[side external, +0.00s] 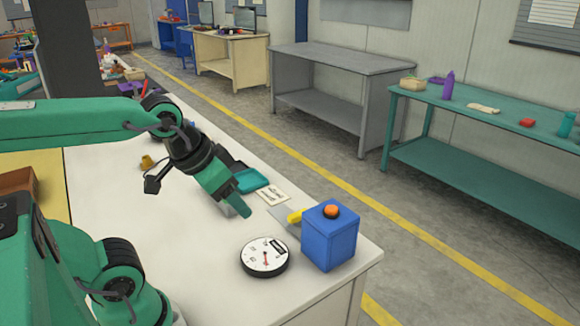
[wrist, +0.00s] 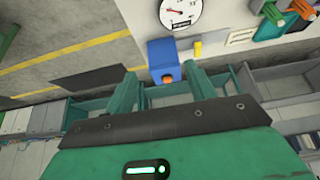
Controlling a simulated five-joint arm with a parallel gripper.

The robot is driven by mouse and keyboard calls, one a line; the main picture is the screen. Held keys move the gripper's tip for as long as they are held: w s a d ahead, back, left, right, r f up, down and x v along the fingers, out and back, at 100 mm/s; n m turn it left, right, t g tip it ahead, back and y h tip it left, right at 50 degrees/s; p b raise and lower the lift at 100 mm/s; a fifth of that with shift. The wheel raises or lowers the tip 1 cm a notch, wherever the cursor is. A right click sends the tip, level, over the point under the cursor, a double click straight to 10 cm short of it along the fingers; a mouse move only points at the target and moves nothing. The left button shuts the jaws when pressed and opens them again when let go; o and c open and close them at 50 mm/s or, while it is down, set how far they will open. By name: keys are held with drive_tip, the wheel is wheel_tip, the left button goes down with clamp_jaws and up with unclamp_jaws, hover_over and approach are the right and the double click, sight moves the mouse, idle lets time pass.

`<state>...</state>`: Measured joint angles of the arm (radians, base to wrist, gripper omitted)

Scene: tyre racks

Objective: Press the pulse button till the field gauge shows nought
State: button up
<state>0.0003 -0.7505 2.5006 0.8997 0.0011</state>
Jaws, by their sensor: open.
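The pulse button is an orange cap (side external: 331,211) on top of a blue box (side external: 330,240) near the table's right corner. In the wrist view the orange button (wrist: 167,79) shows between my fingers, with the blue box (wrist: 161,53) beyond it. The field gauge (side external: 264,257) is a round white dial with a dark rim and red needle, lying left of the box. Its dial (wrist: 180,11) is partly cut off in the wrist view; the figures are too small to read. My gripper (side external: 240,208) is open and empty, left of the box and apart from the button.
The white table (side external: 190,270) is bare left of the gauge. The table edge is close beyond the box.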

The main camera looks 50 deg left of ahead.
clamp_jaws()
idle(1.3)
